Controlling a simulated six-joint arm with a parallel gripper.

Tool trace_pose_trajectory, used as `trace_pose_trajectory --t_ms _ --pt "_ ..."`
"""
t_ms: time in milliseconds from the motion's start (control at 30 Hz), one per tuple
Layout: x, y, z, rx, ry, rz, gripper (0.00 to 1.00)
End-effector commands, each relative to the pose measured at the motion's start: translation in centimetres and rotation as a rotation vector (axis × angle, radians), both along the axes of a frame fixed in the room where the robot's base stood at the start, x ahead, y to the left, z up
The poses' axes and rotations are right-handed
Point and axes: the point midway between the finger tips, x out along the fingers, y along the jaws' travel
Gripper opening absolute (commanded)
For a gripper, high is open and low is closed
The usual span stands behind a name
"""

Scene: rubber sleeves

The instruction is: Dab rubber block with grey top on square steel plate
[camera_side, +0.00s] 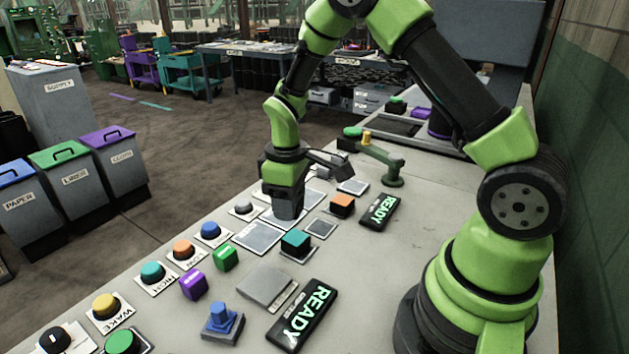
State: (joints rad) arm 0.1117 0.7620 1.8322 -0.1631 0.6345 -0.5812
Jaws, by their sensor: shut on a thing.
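My gripper (286,206) points straight down over the middle of the bench. It is shut on a dark grey block, which I take to be the rubber block with grey top (287,213); the jaws hide most of it, including its top. Several flat grey plates lie around it. One square plate (257,237) is just in front and to the left, and a smaller one (320,228) is to the right. A larger grey slab (266,286) lies nearer the camera. I cannot tell which is the steel plate, or whether the block touches the surface below.
A teal block (295,244) and an orange block (342,205) stand to the right. Green (225,258) and purple (193,284) blocks stand to the left, beside a row of round buttons. A green jointed fixture (380,155) stands behind.

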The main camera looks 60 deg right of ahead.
Motion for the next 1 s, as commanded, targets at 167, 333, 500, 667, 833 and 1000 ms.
trace_pose_trajectory --t_ms 167,333,500,667,833,1000 --pt "-0.6 6.5 -0.7 0.0 0.001 0.277 0.26" --pt "-1.3 9.6 -1.1 0.0 0.0 0.415 0.26" --pt "-1.5 10.2 -1.7 0.0 0.002 0.443 0.26" --pt "-1.5 10.1 -3.1 0.0 0.003 0.441 0.26" --pt "-1.5 10.1 -4.8 0.0 0.003 0.439 0.26" --pt "-1.5 10.1 -6.3 0.0 0.002 0.439 0.26"
